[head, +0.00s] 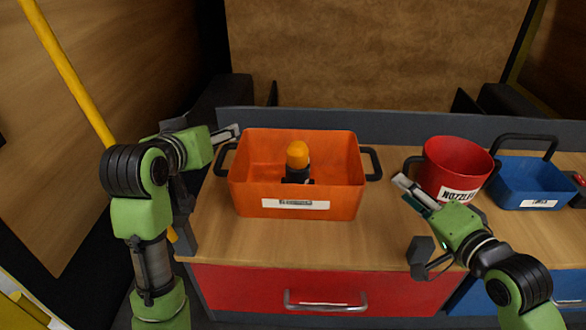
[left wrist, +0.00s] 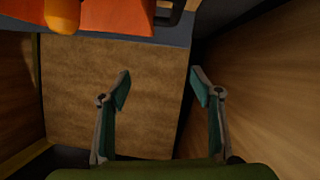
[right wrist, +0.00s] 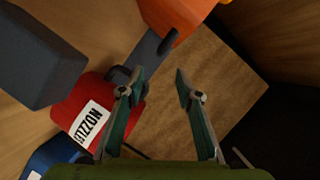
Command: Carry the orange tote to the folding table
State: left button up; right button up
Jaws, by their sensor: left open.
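The orange tote (head: 300,192) stands upright on the wooden workbench, with a black handle at each end and a white label too small to read. An orange-topped black object (head: 297,158) stands inside it. My left gripper (head: 231,133) is open and empty, close to the left handle (head: 222,160); its fingers show apart in the left wrist view (left wrist: 160,77). My right gripper (head: 408,190) is open and empty, to the right of the right handle (head: 375,163) and in front of the red bucket. Part of the tote shows in the right wrist view (right wrist: 172,14). I see no folding table.
A red bucket (head: 455,165) labelled NOZZLES and a blue carrier (head: 530,183) stand right of the tote on the workbench (head: 330,238). A grey ledge (head: 400,128) runs behind them. Red drawers (head: 250,286) are below. A yellow pole (head: 68,70) slants at the left.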

jog(key=s, duration=0.1)
pick_arm(q)
notch_tip(320, 180, down, 8)
pick_arm(e)
send_near(377, 162)
jog(key=w+a+f, duration=0.1)
jog(key=w+f, duration=0.1)
jog(key=w, duration=0.1)
pick_arm(q)
jog(key=x, duration=0.6)
jog(key=shift+w, duration=0.3)
pick_arm(e)
jog(key=x, duration=0.6)
jog(key=shift+w+a+r, duration=0.1)
jog(key=shift+w+a, duration=0.05)
jog(key=shift+w, duration=0.05)
pick_arm(q)
jog(key=shift+d+f, duration=0.1)
jog(key=shift+d, duration=0.05)
jog(key=c, duration=1.1)
pick_arm(e)
grip_shut()
pick_arm(q)
grip_shut()
